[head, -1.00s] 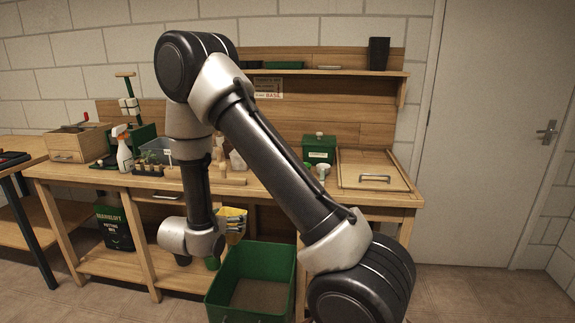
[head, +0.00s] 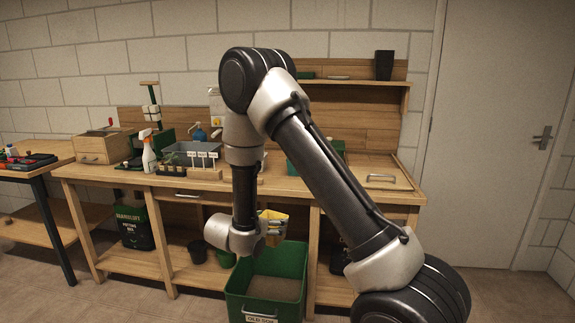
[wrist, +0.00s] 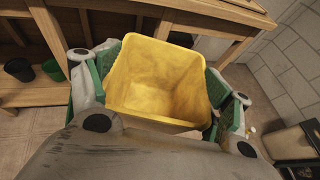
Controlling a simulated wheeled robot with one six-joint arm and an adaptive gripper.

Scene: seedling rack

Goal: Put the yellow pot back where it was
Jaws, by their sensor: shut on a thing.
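The yellow pot (head: 273,218) is held in my gripper (head: 266,231) in front of the bench's open lower part. In the head view it is above the back of a green bin (head: 238,309), and my wrist hides part of it. In the wrist view the yellow pot (wrist: 155,78) fills the middle, with its open top toward the camera. It looks empty inside. The fingers of my gripper (wrist: 160,95) press on its left and right sides. The place where the pot stood before cannot be told from these frames.
The green bin holds dark soil and stands on the floor before the wooden bench (head: 290,188). A black pot (head: 197,250) and a green pot (head: 226,257) stand on the lower shelf. A spray bottle (head: 148,155) and a grey tub (head: 180,153) stand on the bench top.

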